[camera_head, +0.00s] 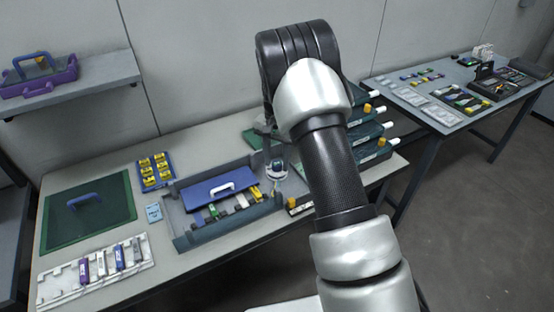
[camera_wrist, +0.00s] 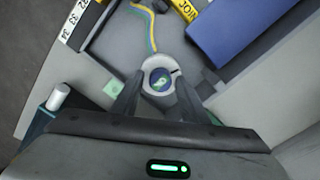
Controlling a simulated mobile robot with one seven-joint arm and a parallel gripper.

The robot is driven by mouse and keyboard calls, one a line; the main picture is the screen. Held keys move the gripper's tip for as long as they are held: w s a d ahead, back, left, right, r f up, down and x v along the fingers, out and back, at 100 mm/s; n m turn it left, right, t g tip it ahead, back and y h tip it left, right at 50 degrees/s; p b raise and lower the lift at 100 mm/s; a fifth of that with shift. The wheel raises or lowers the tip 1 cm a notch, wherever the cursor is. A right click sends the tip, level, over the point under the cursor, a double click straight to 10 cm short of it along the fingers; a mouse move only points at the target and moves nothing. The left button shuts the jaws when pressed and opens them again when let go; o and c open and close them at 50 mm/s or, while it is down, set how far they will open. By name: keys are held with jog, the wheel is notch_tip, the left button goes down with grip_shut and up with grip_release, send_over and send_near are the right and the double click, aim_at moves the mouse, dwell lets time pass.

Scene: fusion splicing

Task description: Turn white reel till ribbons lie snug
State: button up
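The white reel (camera_wrist: 147,88) is a round ring with a blue and green centre. It shows small beneath my gripper in the head view (camera_head: 276,172). My gripper (camera_wrist: 159,82) has one finger on each side of the reel, and no clear gap shows between fingers and rim. Thin yellow and blue-green ribbons (camera_wrist: 152,32) run in a loose curve from near the reel to the far side of the grey tray (camera_wrist: 112,38). Where the ribbons meet the reel is partly hidden.
A blue lid with a white handle (camera_head: 218,186) lies over the tray (camera_head: 190,240) left of the reel. A stack of dark green trays (camera_head: 370,130) stands close on the right.

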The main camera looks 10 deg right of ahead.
jog(key=shift+o, duration=0.3)
jog(key=shift+r, duration=0.15)
notch_tip(320, 180, up, 17)
jog(key=p, duration=0.1)
jog(key=shift+r, duration=0.15)
notch_tip(320, 180, up, 11)
jog(key=n+t+p, duration=0.1)
jog(key=p, duration=0.2)
send_over(277, 163)
jog(key=s, duration=0.7)
jog(key=s+r+n+t+p, duration=0.1)
jog(key=s+r+n+p, duration=0.1)
jog(key=s+r, duration=0.4)
jog(key=s+r+n+t+p, duration=0.1)
jog(key=s+r+n+p, duration=0.1)
jog(key=s, duration=0.8)
jog(key=s+r+n+t+p, duration=0.1)
jog(key=s+n+t+p, duration=0.1)
jog(key=s, duration=0.9)
jog(key=shift+r+t, duration=0.3)
jog(key=shift+r, duration=0.1)
